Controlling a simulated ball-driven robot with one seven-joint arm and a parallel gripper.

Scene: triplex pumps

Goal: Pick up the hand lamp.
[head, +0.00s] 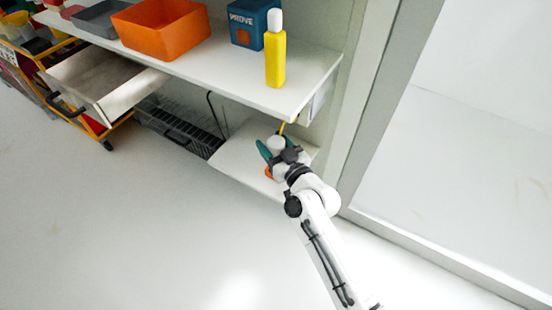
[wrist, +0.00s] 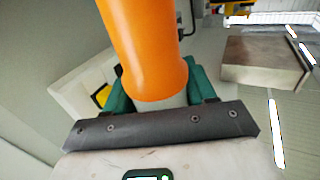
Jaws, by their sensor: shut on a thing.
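The hand lamp has an orange body (wrist: 150,45) and a pale round end, which lies between the green fingers of my gripper (wrist: 160,92). In the head view my gripper (head: 283,153) is at the lower shelf, under the upper shelf's right end, shut on the lamp. A little of the lamp's orange (head: 268,173) shows there below the fingers, and a white round part shows between them. The fingers and wrist hide much of the lamp in the head view. I cannot tell whether the lamp touches the lower shelf.
The upper shelf (head: 225,72) overhangs the lower shelf (head: 235,160). On it stand a yellow bottle (head: 275,60) with a white cap, a blue box (head: 250,25) and an orange bin (head: 160,30). An open drawer (head: 105,85) juts out at left. The floor in front is clear.

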